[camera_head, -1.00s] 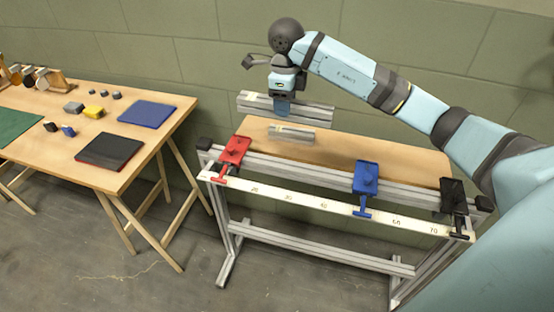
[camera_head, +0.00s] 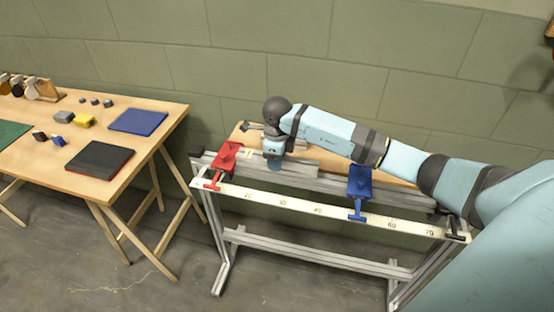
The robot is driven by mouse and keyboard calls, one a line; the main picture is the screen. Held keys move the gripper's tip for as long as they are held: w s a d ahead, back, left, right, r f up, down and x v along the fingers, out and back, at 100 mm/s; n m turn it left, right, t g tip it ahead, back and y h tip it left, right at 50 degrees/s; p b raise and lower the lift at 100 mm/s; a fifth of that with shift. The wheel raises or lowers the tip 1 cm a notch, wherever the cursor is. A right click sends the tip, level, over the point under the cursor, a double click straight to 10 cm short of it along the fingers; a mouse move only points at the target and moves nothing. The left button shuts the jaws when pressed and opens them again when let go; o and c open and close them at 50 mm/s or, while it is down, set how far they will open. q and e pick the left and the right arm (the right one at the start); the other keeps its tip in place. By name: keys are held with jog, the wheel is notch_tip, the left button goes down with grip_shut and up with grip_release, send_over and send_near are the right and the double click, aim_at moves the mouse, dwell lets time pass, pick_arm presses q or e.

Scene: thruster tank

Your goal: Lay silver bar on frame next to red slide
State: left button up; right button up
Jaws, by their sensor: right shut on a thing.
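My right gripper (camera_head: 275,165) is shut on the silver bar (camera_head: 303,168), just right of the red slide (camera_head: 227,157). The bar runs lengthwise along the top of the silver frame (camera_head: 405,197), its middle hidden by the gripper. It looks level with the top rail, but I cannot tell whether it rests on it. The bar's left end is close to the red slide; whether they touch is unclear. The blue slide (camera_head: 360,183) sits farther right on the rail. My left gripper is not in view.
A white numbered scale (camera_head: 300,207) runs along the frame's front. A wooden board (camera_head: 395,177) lies behind the rail, partly covered by my right arm. At left, a wooden table (camera_head: 60,175) holds a blue mat (camera_head: 138,121), a dark mat (camera_head: 100,160) and small blocks.

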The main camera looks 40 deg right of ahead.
jog(key=shift+f, duration=0.2)
jog(key=o, duration=1.2)
jog(key=shift+o, duration=0.2)
